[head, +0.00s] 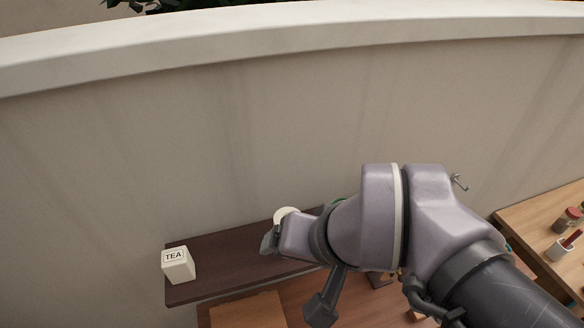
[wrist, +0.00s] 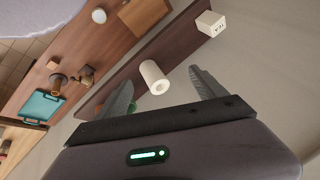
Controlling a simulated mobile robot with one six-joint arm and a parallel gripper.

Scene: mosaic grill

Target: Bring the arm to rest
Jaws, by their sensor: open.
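My gripper (wrist: 161,90) is open in the wrist view, its two grey fingers spread apart with nothing held between them. A white cylinder (wrist: 154,78) stands on the dark wall shelf (wrist: 117,84) and shows in the gap beyond the fingertips; I cannot tell how far off it is. In the head view my gripper (head: 271,241) is over the shelf (head: 215,258), mostly hidden by my own wrist. The white cylinder's round top (head: 286,213) shows just behind it.
A white TEA box (head: 178,265) stands on the shelf's left end. A pale wall (head: 200,140) rises behind the shelf. A wooden counter (head: 540,217) with small jars is at the right. In the wrist view a teal-topped item (wrist: 41,106) lies on the lower counter.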

